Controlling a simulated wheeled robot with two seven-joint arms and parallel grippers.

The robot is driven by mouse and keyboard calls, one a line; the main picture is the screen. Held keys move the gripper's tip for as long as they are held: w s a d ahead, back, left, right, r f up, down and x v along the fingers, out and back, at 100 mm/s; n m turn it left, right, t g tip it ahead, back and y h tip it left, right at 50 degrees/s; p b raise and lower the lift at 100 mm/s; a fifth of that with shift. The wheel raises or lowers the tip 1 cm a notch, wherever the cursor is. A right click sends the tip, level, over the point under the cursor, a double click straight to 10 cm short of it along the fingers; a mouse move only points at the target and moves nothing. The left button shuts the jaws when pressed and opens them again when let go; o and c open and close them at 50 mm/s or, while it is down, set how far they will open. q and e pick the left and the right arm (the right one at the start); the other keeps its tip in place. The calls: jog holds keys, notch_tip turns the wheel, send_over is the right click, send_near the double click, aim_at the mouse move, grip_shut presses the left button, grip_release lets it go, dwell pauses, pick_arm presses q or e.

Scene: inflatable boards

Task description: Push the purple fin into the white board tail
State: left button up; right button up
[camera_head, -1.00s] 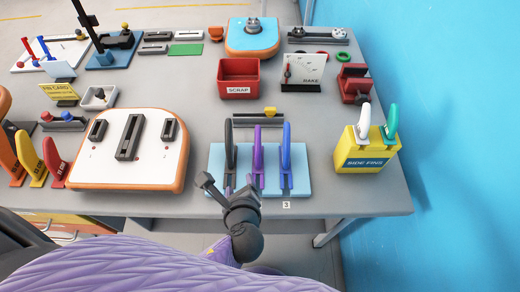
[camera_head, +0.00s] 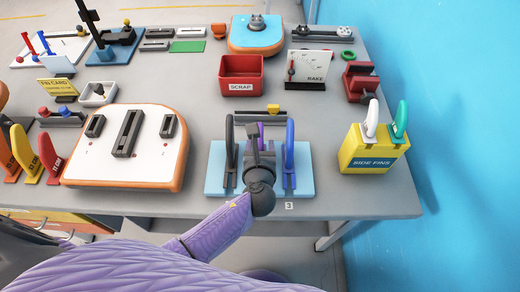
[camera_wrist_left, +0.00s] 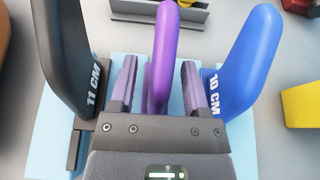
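The purple fin (camera_head: 261,130) stands upright in the light blue rack (camera_head: 215,178), between a black fin (camera_head: 230,145) and a blue fin (camera_head: 290,145). My left gripper (camera_head: 258,143) is over the rack and hides much of the purple fin. In the left wrist view its fingers (camera_wrist_left: 160,88) are apart, one on each side of the purple fin (camera_wrist_left: 163,50), with gaps showing. The white board tail (camera_head: 95,160), orange-edged, lies left of the rack. It has a long dark centre slot (camera_head: 128,132) and two smaller side boxes. My right gripper is out of view.
The black fin reads 11 CM and the blue fin 10 CM; both stand close beside my fingers. A yellow side fins box (camera_head: 372,160) is at right. A red scrap bin (camera_head: 242,72) stands behind. Bare table lies between board and rack.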

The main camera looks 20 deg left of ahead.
pick_arm(q)
grip_shut()
